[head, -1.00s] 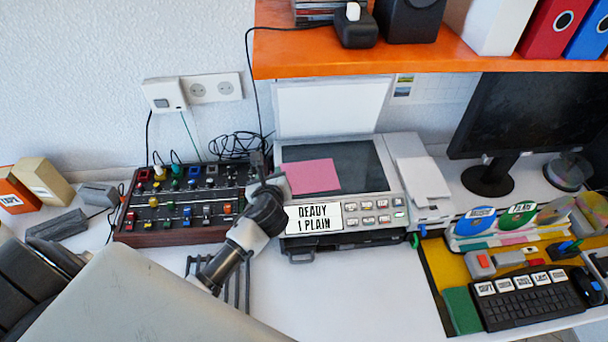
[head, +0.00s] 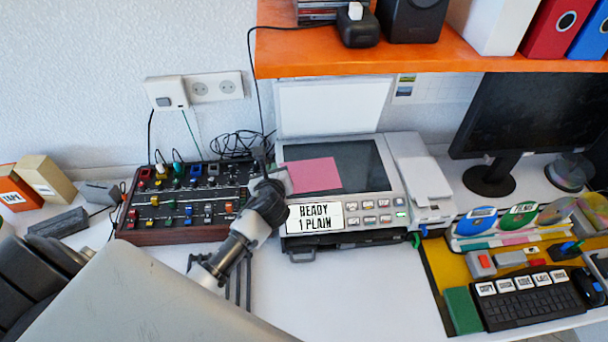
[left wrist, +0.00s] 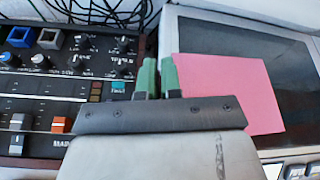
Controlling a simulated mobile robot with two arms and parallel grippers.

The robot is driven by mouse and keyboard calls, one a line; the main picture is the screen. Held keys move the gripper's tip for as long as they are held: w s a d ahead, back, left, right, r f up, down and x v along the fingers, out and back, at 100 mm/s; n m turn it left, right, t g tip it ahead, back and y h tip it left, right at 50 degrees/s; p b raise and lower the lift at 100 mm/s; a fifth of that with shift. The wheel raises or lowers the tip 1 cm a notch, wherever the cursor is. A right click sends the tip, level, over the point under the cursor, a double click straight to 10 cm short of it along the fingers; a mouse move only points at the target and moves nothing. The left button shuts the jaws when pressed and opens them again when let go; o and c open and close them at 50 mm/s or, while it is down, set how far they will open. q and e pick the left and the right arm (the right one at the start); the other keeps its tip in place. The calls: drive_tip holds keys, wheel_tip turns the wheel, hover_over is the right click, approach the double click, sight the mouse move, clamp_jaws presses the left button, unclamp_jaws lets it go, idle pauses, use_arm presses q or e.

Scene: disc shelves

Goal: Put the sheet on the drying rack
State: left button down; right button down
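The pink sheet (head: 315,175) lies flat on the dark glass of the open copier, at its left part. It also shows in the left wrist view (left wrist: 232,95). My left gripper (head: 268,172) is at the sheet's left edge, over the gap between copier and mixer. In the left wrist view its green fingertips (left wrist: 159,76) are close together, beside the sheet's left edge; whether the sheet's edge is between them is unclear. Dark upright bars, perhaps the drying rack (head: 238,287), stand on the table behind my left forearm, partly hidden. My right gripper is not in view.
The copier (head: 365,212) has its lid raised and its display reads "READY 1 PLAIN". A mixer panel (head: 185,203) with knobs stands to its left. A keyboard (head: 528,303) and monitor (head: 515,115) are at right. An orange shelf (head: 430,55) hangs above.

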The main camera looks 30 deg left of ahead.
use_arm(q)
drive_tip(key=shift+r, duration=0.5)
wheel_tip(320, 180, up, 3)
drive_tip(key=shift+f, duration=0.1)
drive_tip(key=w+d+r+b, duration=0.1)
drive_tip(key=w+d+r, duration=0.1)
drive_tip(key=d+r, duration=0.7)
drive_tip(key=s+d+m+t+h, duration=0.1)
drive_tip(key=s+d+m+h, duration=0.1)
drive_tip(key=s, duration=0.6)
drive_tip(key=s+d+f+m+h, duration=0.1)
drive_tip(key=s+d+m+h, duration=0.1)
drive_tip(key=s, duration=0.7)
drive_tip(key=m+h, duration=0.1)
drive_tip(key=h, duration=0.1)
drive_tip(key=shift+d+m+t+h, duration=0.3)
drive_tip(key=shift+m+t, duration=0.1)
drive_tip(key=shift+s, duration=0.1)
